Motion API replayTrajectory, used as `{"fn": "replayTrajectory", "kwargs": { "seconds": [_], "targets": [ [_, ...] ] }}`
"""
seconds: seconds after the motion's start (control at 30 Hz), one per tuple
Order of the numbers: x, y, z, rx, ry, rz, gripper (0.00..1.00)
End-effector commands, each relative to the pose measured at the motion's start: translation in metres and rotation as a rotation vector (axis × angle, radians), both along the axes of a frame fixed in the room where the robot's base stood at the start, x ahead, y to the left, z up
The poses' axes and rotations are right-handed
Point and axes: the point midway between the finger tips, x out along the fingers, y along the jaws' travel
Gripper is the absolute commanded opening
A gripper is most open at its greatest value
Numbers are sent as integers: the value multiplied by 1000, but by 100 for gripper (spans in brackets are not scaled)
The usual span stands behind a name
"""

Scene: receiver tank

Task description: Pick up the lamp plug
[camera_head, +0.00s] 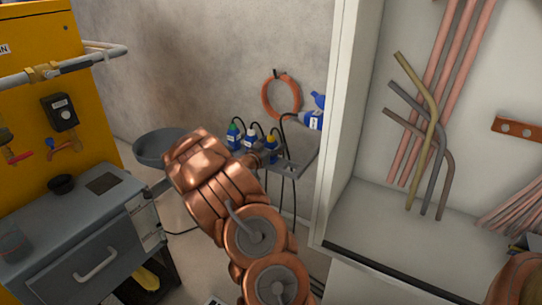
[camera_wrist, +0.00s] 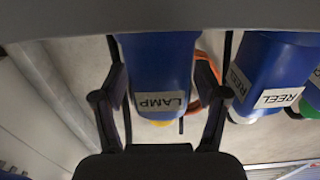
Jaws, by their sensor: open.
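The lamp plug (camera_wrist: 158,70) is blue, with a white label reading LAMP that shows upside down in the wrist view. A bit of yellow shows at its end. In the head view it appears to be the rightmost plug (camera_head: 271,142) of a short row on a small grey shelf (camera_head: 296,163). My gripper (camera_wrist: 160,85) is open, with one finger on each side of the lamp plug and visible gaps between. In the head view my copper-coloured arm hides most of the gripper.
A blue plug labelled REEL (camera_wrist: 262,80) stands close beside one finger in the wrist view. A plug with a green part (camera_head: 233,134) is farther along the row. A white cabinet wall (camera_head: 340,130) stands right of the shelf; an orange coil (camera_head: 281,98) hangs behind.

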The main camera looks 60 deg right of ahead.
Motion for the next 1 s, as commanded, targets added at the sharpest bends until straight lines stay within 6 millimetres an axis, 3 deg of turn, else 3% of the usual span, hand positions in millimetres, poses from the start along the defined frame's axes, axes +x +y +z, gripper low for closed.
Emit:
{"fn": "replayTrajectory", "kwargs": {
  "seconds": [0.37, 1.0],
  "targets": [
    [1, -6, 0, 0, 0, 1, 73],
    [1, -5, 0, 0, -1, 2, 7]
  ]
}}
